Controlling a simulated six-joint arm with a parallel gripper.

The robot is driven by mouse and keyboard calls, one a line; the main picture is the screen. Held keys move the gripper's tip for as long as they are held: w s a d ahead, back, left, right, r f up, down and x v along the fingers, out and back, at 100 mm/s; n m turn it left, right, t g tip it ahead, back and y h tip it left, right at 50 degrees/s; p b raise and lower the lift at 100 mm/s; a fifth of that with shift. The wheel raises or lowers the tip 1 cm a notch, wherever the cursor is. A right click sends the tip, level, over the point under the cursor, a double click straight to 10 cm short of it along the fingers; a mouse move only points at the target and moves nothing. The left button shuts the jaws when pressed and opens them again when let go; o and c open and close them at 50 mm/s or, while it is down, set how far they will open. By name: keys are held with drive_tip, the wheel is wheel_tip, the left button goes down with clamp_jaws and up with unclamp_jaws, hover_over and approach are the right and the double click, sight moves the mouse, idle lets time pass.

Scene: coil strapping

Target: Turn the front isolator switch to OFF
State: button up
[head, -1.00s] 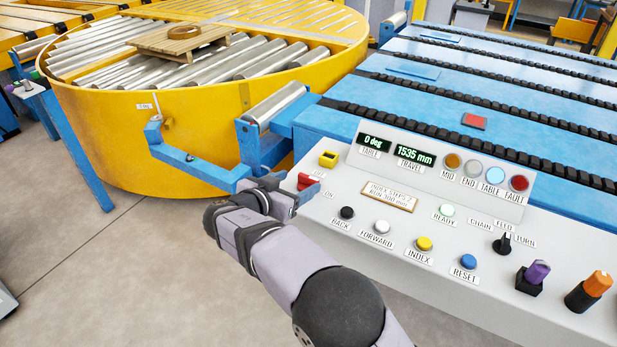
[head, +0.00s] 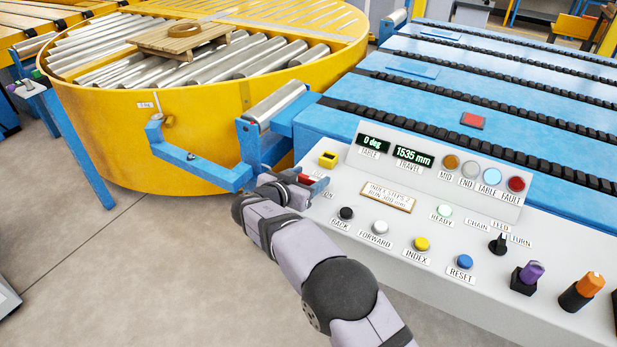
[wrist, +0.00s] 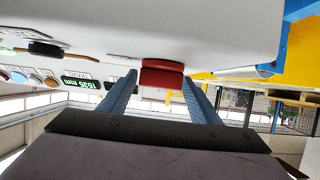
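The front isolator switch appears as a red handle (head: 306,179) at the left end of the grey control panel (head: 345,228). Small labels sit beside it, one reading ON; my gripper partly covers the handle in the head view. My gripper (head: 309,184) is at the handle. In the wrist view, the red handle (wrist: 163,75) lies between the two blue-grey fingertips of my gripper (wrist: 160,80). The fingers are apart, with a narrow gap visible on each side of the handle. The handle's exact angle is hard to tell.
A yellow block (head: 328,159) stands just behind the handle. Black, white, yellow and blue push buttons lie to its right, with a black selector (head: 499,243) and purple and orange knobs farther right. A blue bracket (head: 205,172) and the yellow turntable (head: 110,130) are to the left.

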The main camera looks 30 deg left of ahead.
drive_tip(key=c, duration=0.7)
